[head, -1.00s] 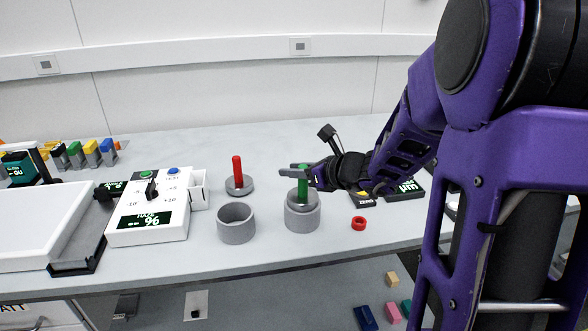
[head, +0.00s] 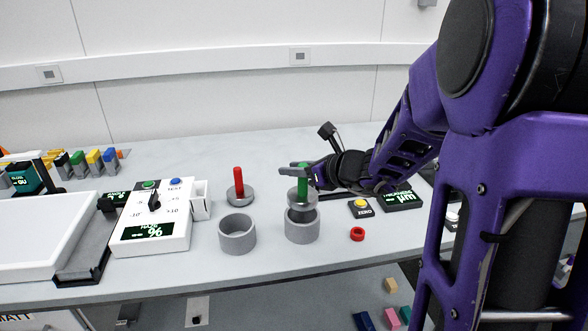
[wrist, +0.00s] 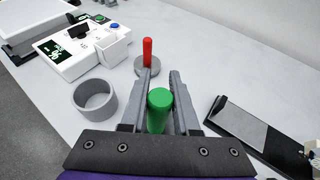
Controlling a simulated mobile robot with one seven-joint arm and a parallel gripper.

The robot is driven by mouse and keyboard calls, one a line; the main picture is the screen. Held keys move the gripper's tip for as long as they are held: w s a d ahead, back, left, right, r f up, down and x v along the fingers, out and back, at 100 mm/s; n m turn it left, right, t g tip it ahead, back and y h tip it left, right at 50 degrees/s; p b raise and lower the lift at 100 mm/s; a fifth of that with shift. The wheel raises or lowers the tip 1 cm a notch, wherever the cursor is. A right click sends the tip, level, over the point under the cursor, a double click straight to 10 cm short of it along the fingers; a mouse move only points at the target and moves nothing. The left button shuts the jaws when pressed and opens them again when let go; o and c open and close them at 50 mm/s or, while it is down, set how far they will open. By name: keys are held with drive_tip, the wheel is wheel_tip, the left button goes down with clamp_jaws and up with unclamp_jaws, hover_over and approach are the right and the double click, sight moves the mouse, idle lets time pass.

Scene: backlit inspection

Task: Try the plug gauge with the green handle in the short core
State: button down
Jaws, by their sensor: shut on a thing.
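My gripper (head: 300,172) is shut on the green handle (head: 303,184) of an upright plug gauge. The wrist view shows the green handle (wrist: 160,110) between the two fingers (wrist: 160,80). The gauge's grey disc (head: 302,199) is just above the right grey core (head: 302,233), with a dark gap between disc and rim. The left grey core (head: 237,240) stands open and empty; it also shows in the wrist view (wrist: 96,102). The two cores look close in height, and I cannot tell which is the short one. The right core is hidden in the wrist view.
A red-handled plug gauge (head: 239,184) stands behind the left core. A white control box (head: 152,222) stands left. A yellow-button box (head: 360,208) and a display (head: 402,200) are at right.

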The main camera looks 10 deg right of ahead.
drive_tip(key=shift+r, duration=0.15)
wheel_tip(320, 180, up, 5)
drive_tip(key=p, duration=0.4)
idle(0.4)
